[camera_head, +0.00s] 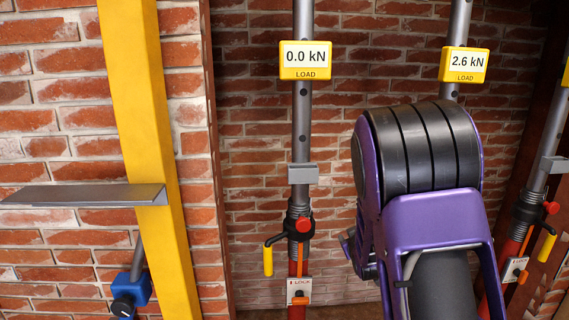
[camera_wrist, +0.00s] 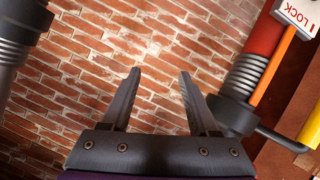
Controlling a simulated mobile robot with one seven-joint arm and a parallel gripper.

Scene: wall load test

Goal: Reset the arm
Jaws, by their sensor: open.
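My gripper (camera_wrist: 158,88) shows in the wrist view with its two dark fingers apart and nothing between them. It points at the brick wall. A prop with a red sleeve (camera_wrist: 268,35) and a white lock plate (camera_wrist: 297,14) is to the right of the fingers, and a grey tube is at the upper left. In the head view my purple and black arm fills the right centre and hides part of a prop. The fingers are not visible there.
A middle prop (camera_head: 302,120) has a load box reading 0.0 kN (camera_head: 306,59) and a yellow-handled crank (camera_head: 268,260). Another load box reads 2.6 kN (camera_head: 464,64). A third prop (camera_head: 541,160) stands at right. A yellow post (camera_head: 140,90) and grey shelf (camera_head: 80,195) are at left.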

